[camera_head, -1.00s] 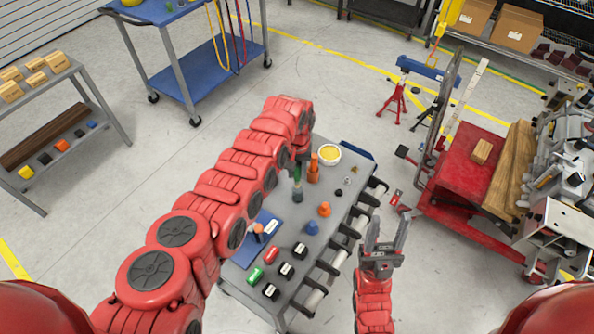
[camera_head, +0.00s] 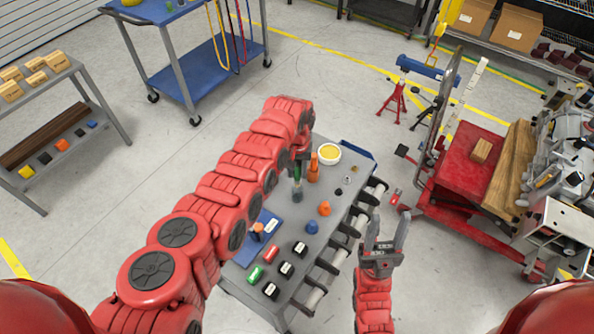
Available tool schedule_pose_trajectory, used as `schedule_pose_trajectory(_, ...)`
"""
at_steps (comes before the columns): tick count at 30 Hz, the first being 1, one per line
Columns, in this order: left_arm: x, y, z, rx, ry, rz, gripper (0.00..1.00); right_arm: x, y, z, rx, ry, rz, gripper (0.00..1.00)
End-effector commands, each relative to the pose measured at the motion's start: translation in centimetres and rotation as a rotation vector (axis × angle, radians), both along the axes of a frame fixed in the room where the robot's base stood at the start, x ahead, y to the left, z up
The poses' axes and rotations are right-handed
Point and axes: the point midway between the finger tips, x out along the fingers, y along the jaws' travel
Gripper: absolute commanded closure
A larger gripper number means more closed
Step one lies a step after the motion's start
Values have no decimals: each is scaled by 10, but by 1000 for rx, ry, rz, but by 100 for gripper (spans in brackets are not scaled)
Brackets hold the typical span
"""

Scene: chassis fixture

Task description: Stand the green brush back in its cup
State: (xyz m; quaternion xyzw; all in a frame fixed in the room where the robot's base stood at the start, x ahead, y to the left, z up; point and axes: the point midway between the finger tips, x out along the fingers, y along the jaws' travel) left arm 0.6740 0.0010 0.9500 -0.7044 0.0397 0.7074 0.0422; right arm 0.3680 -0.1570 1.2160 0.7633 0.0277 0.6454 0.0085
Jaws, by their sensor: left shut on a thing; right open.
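My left arm reaches in from the left, and its gripper (camera_head: 300,162) is over the far part of the grey cart top. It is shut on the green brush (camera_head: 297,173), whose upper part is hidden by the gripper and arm. The brush is roughly upright, directly above or in a small grey cup (camera_head: 297,195); I cannot tell how deep it sits. My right gripper (camera_head: 388,228) is open and empty, off the cart's right side.
An orange bottle (camera_head: 313,168) stands close right of the brush, near a white bowl with yellow contents (camera_head: 328,153). Orange (camera_head: 324,209) and blue (camera_head: 312,227) cone-like pieces stand nearer. A blue mat (camera_head: 246,251) lies left. Rollers line the cart's right edge.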

Motion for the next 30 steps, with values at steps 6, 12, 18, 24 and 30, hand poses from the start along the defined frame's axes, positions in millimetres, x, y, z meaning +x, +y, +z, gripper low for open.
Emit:
schedule_pose_trajectory(6,0,0,0,0,0,0,100,0,0,-1,0,0,0,50)
schedule_pose_trajectory(12,0,0,-3,0,1,0,100,0,0,-4,0,0,0,50)
schedule_pose_trajectory(18,0,0,-12,0,1,0,100,0,0,-12,0,0,0,50)
schedule_pose_trajectory(24,0,0,-21,0,1,-1,100,0,0,-20,0,0,0,50)
schedule_pose_trajectory(30,0,0,-29,0,1,-1,100,0,0,-28,0,0,0,50)
